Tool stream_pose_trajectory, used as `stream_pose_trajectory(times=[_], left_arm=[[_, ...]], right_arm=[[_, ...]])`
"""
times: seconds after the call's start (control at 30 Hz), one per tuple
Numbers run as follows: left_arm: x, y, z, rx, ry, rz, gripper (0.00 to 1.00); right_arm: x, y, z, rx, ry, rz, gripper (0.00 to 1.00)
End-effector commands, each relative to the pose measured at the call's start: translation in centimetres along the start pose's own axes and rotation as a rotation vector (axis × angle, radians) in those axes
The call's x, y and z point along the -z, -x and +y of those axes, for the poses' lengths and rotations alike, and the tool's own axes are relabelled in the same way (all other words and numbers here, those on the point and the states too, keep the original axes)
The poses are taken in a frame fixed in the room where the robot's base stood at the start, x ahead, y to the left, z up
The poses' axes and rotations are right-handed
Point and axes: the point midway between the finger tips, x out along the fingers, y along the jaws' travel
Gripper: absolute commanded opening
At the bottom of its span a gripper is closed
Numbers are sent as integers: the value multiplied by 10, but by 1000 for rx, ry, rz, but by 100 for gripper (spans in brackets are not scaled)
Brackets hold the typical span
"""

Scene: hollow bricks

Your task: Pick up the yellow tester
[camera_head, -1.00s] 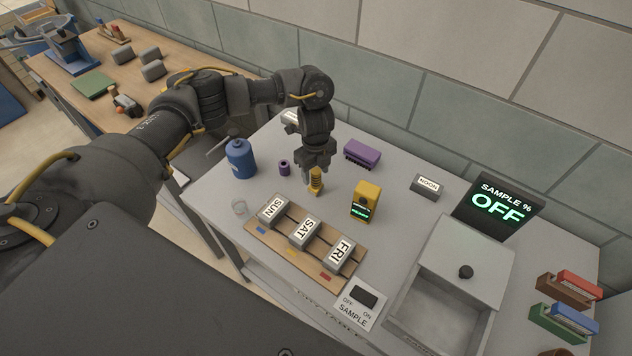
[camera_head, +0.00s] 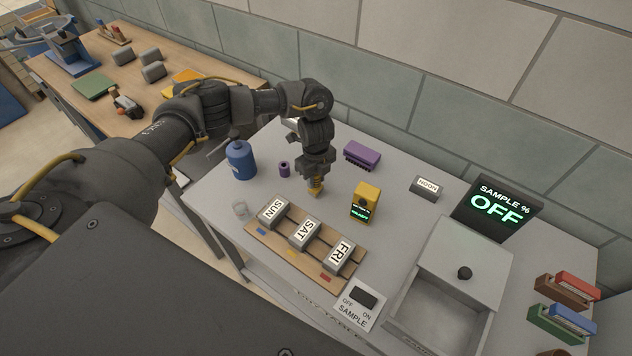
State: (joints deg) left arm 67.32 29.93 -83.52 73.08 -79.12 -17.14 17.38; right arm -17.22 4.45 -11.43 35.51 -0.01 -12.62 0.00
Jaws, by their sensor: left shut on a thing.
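My left gripper (camera_head: 315,176) points down over the grey table and is shut on a small yellow ribbed piece (camera_head: 315,187) with dark bands. The piece is upright, its lower end at or close to the tabletop; I cannot tell if it touches. A yellow box-shaped device (camera_head: 368,194) with a lit green display stands upright to the right of the gripper, apart from it. My right gripper is not in view.
Bricks marked SUN (camera_head: 273,211), SAT (camera_head: 304,232) and FRI (camera_head: 339,254) sit on a wooden board in front. A blue bottle (camera_head: 241,160), purple brush (camera_head: 362,154), NOON block (camera_head: 425,188), OFF display (camera_head: 498,207) and open grey box (camera_head: 437,311) stand around.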

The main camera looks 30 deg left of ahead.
Motion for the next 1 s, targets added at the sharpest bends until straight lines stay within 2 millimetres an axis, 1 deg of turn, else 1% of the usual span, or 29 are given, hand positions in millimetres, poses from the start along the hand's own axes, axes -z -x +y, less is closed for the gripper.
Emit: stream_pose_trajectory(times=[0.17, 0.27, 0.4, 0.43, 0.57, 0.77, 1.0], left_arm=[[0, 4, -1, 2, 0, 1, 4], [0, 11, -1, 3, 1, 1, 4], [-1, 30, -1, 4, -1, -1, 4], [0, 36, 1, 4, -3, -1, 4], [8, 57, 16, 3, -6, -2, 4], [22, 91, 43, 4, -6, -2, 4], [43, 108, 81, 2, -5, -1, 4]], right_arm=[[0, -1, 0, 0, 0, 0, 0], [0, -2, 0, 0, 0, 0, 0], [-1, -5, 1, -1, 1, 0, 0], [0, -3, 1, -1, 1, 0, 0], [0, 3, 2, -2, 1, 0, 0], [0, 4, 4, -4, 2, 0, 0], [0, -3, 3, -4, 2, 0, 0]])
